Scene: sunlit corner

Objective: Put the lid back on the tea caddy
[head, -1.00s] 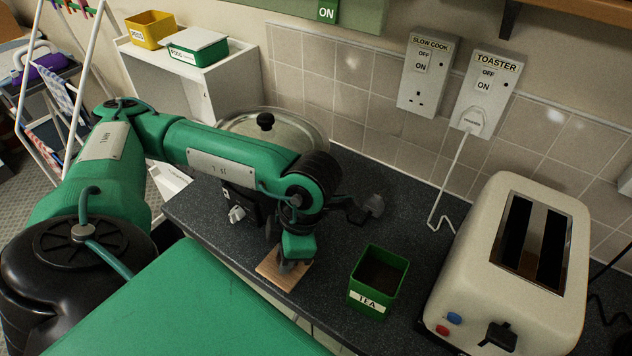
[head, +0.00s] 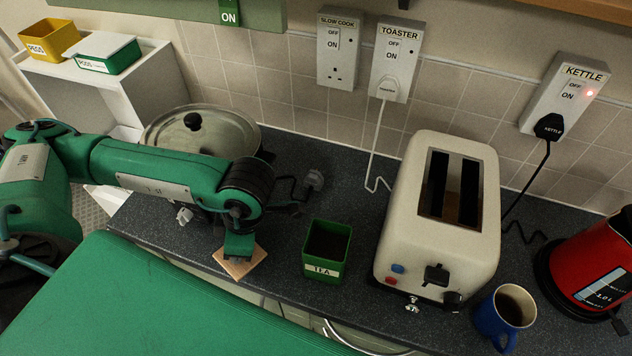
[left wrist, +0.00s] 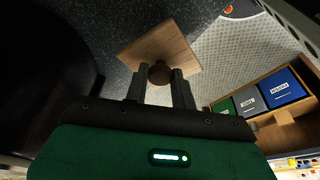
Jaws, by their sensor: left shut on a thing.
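The tea caddy (head: 326,252) is a green open-topped square box with a white TEA label, upright on the dark counter. Its inside is dark. The lid (head: 238,264) is a square of light wood, left of the caddy near the counter's front edge. My left gripper (head: 239,250) points down over the lid. In the left wrist view its fingers (left wrist: 161,80) are shut on the lid's round brown knob (left wrist: 160,72), with the wooden plate (left wrist: 162,45) beyond. I cannot tell whether the lid touches the counter. My right gripper is not in view.
A cream toaster (head: 446,210) stands right of the caddy, with a blue mug (head: 492,325) and red kettle (head: 592,262) farther right. A lidded pan (head: 200,133) is behind my left arm. A loose plug (head: 315,180) lies behind the caddy. Bare counter separates lid and caddy.

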